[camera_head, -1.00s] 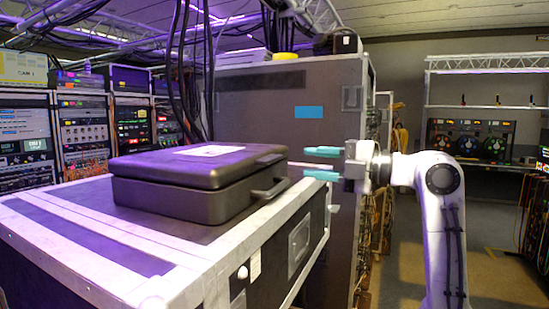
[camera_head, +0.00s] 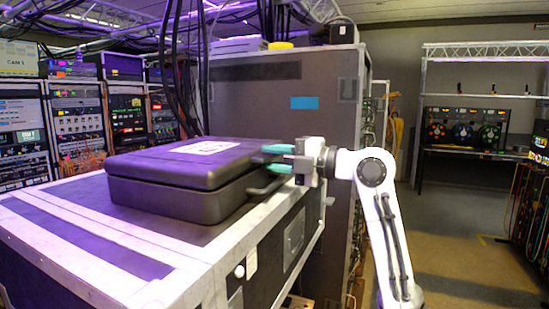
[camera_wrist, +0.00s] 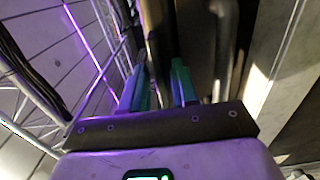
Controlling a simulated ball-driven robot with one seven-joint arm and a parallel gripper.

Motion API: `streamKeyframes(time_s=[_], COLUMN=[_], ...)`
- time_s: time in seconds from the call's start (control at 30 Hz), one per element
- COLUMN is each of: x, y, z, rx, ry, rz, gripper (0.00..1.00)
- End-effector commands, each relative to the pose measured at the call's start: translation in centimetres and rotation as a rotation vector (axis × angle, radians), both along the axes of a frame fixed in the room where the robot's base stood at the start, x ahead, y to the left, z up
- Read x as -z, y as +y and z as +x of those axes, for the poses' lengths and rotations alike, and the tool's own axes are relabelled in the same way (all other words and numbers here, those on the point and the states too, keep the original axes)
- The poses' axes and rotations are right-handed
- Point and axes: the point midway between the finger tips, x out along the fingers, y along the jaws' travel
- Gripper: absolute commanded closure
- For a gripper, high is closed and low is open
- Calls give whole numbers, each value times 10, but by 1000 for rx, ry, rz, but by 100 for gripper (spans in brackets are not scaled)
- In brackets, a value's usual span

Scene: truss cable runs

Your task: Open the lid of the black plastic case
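The black plastic case (camera_head: 180,200) lies flat on a large flight case, with its lid (camera_head: 165,168) down and a pale label on top. A handle (camera_head: 268,184) sticks out from its right-hand side. My gripper (camera_head: 277,159) is at that side, level with the lid's edge and above the handle. Its two teal fingers are apart, one above the other. In the wrist view the fingers (camera_wrist: 160,85) point at dark surfaces, with a dark strip between them that may be the lid's edge. I cannot tell whether they touch it.
The flight case (camera_head: 100,245) has pale metal edges. A tall grey cabinet (camera_head: 285,110) stands close behind my gripper. Equipment racks (camera_head: 75,130) and hanging cables (camera_head: 185,70) are at the back left. The floor (camera_head: 460,250) at the right is open.

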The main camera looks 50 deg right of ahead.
Motion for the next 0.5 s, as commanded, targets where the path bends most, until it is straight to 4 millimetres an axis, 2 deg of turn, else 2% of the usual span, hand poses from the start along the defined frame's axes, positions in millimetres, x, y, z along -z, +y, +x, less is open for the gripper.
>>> streamKeyframes(time_s=[0.03,0.3,0.5], x=[0,0,0], y=[0,0,0], z=[0,0,0], rx=[0,0,0], ry=[0,0,1], rz=[0,0,0], gripper=[76,100,100])
